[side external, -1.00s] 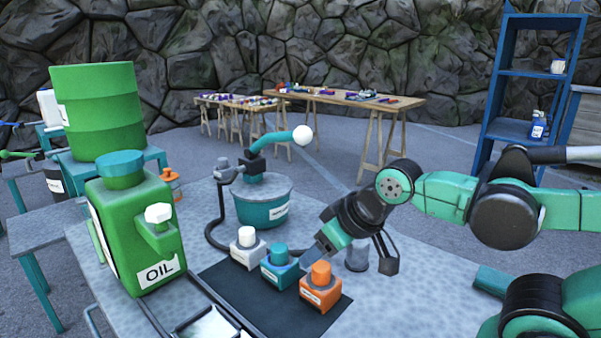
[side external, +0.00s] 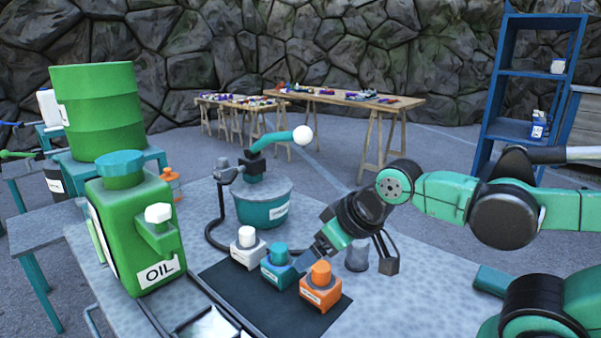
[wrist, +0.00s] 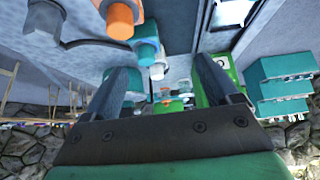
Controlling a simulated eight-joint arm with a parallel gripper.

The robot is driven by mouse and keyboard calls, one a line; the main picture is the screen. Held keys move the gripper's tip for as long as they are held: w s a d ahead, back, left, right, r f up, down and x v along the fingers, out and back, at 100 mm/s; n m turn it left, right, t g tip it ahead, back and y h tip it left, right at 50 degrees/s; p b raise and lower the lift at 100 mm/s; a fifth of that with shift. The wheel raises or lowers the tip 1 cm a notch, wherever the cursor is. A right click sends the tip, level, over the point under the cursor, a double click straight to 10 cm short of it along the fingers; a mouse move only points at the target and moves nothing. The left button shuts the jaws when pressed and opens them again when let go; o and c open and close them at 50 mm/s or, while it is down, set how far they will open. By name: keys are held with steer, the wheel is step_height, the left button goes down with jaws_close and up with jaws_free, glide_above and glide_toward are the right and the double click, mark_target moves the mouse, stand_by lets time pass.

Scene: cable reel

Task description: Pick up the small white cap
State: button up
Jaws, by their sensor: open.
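A small white cap (side external: 246,234) sits on a white bottle (side external: 248,253) at the left end of a row on the black mat (side external: 262,304). Another white cap (side external: 158,213) is on the spout of the green OIL can (side external: 122,235). My gripper (side external: 305,260) is open and tilted down-left, with its tip close to the teal bottle (side external: 279,270); contact cannot be told. In the wrist view, the white cap (wrist: 157,71) appears between the open fingers of my gripper (wrist: 164,66), beyond the teal bottle (wrist: 146,45). Nothing is held.
An orange bottle (side external: 320,291) stands at the row's right end, beneath my gripper. A teal pot (side external: 264,205) with a curved arm stands behind, and a dark hose (side external: 209,232) runs beside it. A grey cylinder (side external: 357,257) is behind my gripper.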

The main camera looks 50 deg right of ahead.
steer(key=m, duration=0.1)
steer(key=m+y, duration=0.7)
steer(key=m, duration=1.2)
glide_above(249, 230)
steer(key=s, duration=0.5)
step_height(249, 230, down, 3)
steer(key=w+f+m+y, duration=0.1)
steer(key=w+d+f+m+t, duration=0.1)
steer(key=m, duration=0.1)
steer(key=f+m+y, duration=0.1)
steer(key=m, duration=0.1)
steer(key=shift+w+d+f+y, duration=0.15)
steer(key=shift+w+d+y, duration=0.15)
steer(key=shift+w+d, duration=0.1)
steer(key=shift+w+d+f+m+t+y, duration=0.2)
steer(key=shift+f+m+t+y, duration=0.15)
steer(key=shift+m, duration=0.25)
steer(key=shift+x, duration=2.75)
steer(key=shift+f, duration=0.1)
jaws_close()
